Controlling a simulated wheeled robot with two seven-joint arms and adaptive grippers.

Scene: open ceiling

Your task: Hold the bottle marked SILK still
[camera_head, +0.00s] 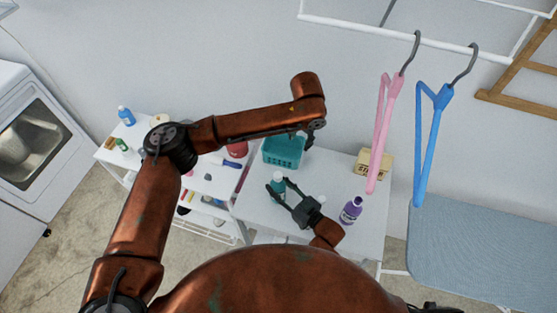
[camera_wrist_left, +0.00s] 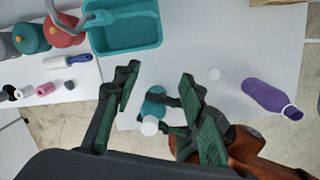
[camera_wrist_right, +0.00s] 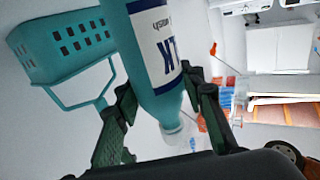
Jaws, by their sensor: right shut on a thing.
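The teal bottle with a white cap stands on the white table, seen in the head view (camera_head: 278,179) and the left wrist view (camera_wrist_left: 153,106). In the right wrist view (camera_wrist_right: 152,55) its white label shows the letters "LK", partly cut off. My right gripper (camera_head: 283,190) is shut around the bottle, one finger on each side (camera_wrist_right: 158,84). My left gripper (camera_head: 303,138) is above the table, higher than the bottle. In the left wrist view its fingers (camera_wrist_left: 160,74) are spread apart and empty, with the bottle below between them.
A teal basket (camera_head: 284,153) stands behind the bottle. A purple bottle (camera_head: 351,211) stands to the right, near a yellow box (camera_head: 374,164). Pink (camera_head: 383,130) and blue (camera_head: 428,145) hangers hang at right. A shelf cart (camera_head: 205,182) stands left.

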